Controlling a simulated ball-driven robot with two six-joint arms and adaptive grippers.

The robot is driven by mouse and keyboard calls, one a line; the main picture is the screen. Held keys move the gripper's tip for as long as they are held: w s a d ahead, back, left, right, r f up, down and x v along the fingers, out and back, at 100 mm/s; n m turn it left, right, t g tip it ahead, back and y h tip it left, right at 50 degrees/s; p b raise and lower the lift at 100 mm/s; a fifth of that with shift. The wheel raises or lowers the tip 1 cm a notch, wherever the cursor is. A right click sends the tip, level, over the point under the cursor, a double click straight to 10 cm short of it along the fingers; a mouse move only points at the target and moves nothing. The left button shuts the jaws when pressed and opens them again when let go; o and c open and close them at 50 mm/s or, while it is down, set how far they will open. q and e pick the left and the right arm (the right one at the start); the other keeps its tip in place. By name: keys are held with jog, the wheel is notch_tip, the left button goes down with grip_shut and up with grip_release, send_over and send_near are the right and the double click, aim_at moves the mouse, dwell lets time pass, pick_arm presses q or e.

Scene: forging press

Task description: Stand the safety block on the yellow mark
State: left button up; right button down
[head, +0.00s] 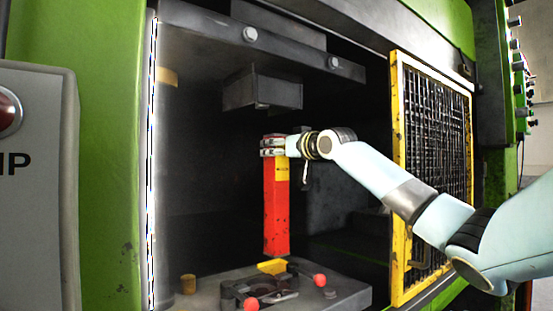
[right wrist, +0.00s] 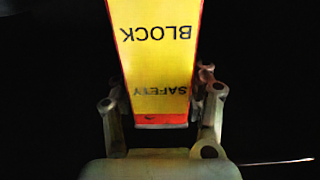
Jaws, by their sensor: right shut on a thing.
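The safety block (head: 276,215) is a tall red-orange bar, held upright inside the press. My right gripper (head: 273,146) is shut on its upper end. In the right wrist view the block's yellow label (right wrist: 155,60) reads "SAFETY BLOCK" upside down, and the block lies between the two fingers of the right gripper (right wrist: 160,105). The yellow mark (head: 272,266) is on the grey lower die plate (head: 345,292), just below the block and partly behind its lower end. The block's bottom appears slightly above the mark; I cannot tell if they touch. My left gripper is not in view.
Two red-knobbed pins (head: 320,280) and a round die stand on the plate in front of the mark. A dark upper ram block (head: 262,90) hangs above. An open yellow-framed mesh guard (head: 432,150) stands to the right, near my arm. A green press column (head: 110,150) is at left.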

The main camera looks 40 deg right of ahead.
aim_at(282, 163)
jog(key=shift+f+p, duration=0.7)
jog(key=shift+f, duration=1.1)
jog(key=c, duration=1)
grip_release()
jog(key=shift+s+f, duration=0.1)
jog(key=shift+f, duration=0.05)
jog(key=o, duration=0.4)
